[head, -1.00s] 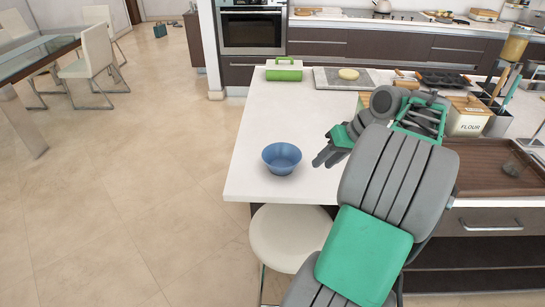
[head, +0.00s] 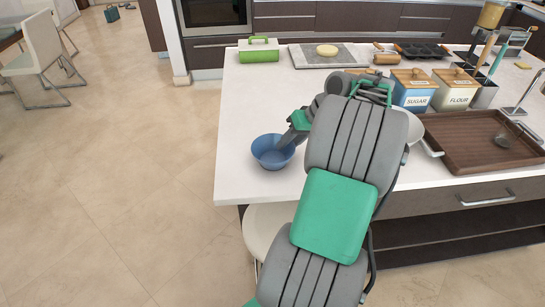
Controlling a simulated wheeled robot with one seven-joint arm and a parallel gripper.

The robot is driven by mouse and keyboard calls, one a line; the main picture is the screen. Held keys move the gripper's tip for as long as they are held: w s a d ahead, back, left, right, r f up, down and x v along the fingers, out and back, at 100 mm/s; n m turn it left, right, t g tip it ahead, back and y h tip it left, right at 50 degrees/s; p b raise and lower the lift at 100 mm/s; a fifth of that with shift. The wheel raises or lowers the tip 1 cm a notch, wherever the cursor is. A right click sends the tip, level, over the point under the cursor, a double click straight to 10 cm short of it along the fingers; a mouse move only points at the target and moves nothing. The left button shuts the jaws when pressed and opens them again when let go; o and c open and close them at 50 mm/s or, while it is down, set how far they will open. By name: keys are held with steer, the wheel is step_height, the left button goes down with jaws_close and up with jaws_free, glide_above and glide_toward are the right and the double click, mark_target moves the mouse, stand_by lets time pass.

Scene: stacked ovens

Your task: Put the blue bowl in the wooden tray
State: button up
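The blue bowl (head: 268,155) stands upright near the left front corner of the white island counter. My gripper (head: 289,140) is right at the bowl's right rim, its fingers reaching to or over the rim. My arm hides much of the gripper, so I cannot tell whether the fingers are closed on the rim. The brown wooden tray (head: 462,152) lies on the counter to the right of my arm. A small clear glass-like item sits in the tray's right part.
A white bowl-like dish (head: 428,134) is partly hidden between my arm and the tray. Sugar (head: 412,92) and flour (head: 454,92) canisters stand behind the tray. A green container (head: 258,50) and a grey board (head: 316,62) are at the back. A white stool (head: 262,222) is below the front edge.

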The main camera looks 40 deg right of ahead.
steer(key=shift+c, duration=0.3)
jaws_close()
stand_by(1.1)
